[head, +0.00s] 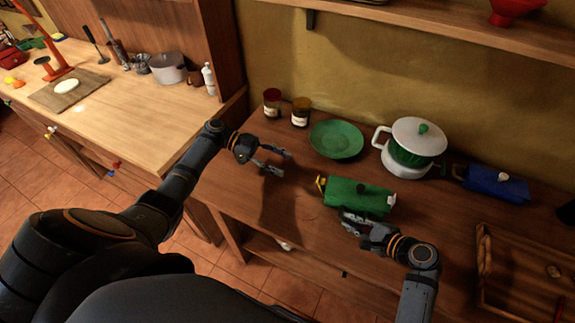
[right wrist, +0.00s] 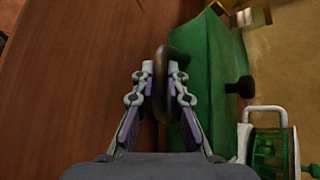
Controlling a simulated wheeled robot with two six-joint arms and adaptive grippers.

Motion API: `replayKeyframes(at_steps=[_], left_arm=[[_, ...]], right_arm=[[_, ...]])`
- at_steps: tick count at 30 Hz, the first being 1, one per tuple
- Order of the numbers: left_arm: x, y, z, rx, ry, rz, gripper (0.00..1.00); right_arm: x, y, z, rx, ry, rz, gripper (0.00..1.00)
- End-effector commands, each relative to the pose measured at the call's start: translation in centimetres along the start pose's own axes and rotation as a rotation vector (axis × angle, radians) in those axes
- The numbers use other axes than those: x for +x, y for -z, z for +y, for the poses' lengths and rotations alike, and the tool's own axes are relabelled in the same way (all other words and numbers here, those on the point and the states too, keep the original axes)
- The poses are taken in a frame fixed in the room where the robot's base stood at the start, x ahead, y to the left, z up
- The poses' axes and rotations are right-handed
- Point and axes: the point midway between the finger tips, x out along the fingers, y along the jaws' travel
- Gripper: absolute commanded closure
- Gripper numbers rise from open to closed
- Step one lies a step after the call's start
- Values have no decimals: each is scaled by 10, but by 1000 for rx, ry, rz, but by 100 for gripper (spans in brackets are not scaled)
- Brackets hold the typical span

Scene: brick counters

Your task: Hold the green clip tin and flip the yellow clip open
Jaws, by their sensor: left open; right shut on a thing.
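The green clip tin (head: 357,197) lies on the wooden counter, with the yellow clip (head: 321,184) at its left end and a pale knob on its right end. My right gripper (head: 347,216) is at the tin's near side. In the right wrist view its fingers (right wrist: 160,88) are shut on a dark rounded handle (right wrist: 161,60) beside the tin's green wall (right wrist: 212,75). My left gripper (head: 281,163) is open and empty, up and left of the yellow clip and apart from it. I cannot tell whether the clip is raised.
A green plate (head: 337,139), two jars (head: 301,111) and a white-and-green pot (head: 416,143) stand behind the tin. A blue tin (head: 495,184) and a wooden tray (head: 531,235) are at the right.

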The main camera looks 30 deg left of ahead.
Motion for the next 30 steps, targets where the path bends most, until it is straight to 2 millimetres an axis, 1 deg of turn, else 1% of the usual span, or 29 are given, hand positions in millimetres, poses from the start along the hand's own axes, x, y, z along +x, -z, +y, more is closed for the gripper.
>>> replayKeyframes(at_steps=[4, 5, 8, 10, 13, 16, 19, 21, 23, 26, 30], left_arm=[[0, 0, 0, 0, 0, 0, 47], [0, 0, 0, 0, 0, 0, 49], [6, 4, 0, 4, -17, -16, 62], [18, 15, 2, 9, -57, -60, 72], [44, 38, 5, 15, -119, -185, 85], [61, 63, 5, 16, -125, -334, 99], [70, 85, 3, 12, -83, -455, 100], [72, 96, 2, 5, -46, -513, 100], [72, 103, 0, 1, -19, -543, 100], [72, 108, -1, -4, 3, -567, 100], [74, 106, -1, -7, 4, -568, 100]], right_arm=[[0, 0, 1, -1, -2, 1, 100], [0, 0, 1, -1, -2, 1, 100], [0, 0, 1, -1, -2, 1, 100], [0, 0, 1, -1, -2, 1, 100], [0, 0, 1, 0, -2, 1, 100], [0, 0, 1, -1, -2, 1, 100], [0, 0, 1, -1, -2, 1, 100], [0, 1, 1, -1, -2, 1, 100], [0, 1, 1, -1, -2, 1, 100], [0, 0, 1, -1, -2, 1, 100], [0, 0, 1, -1, -2, 1, 100]])
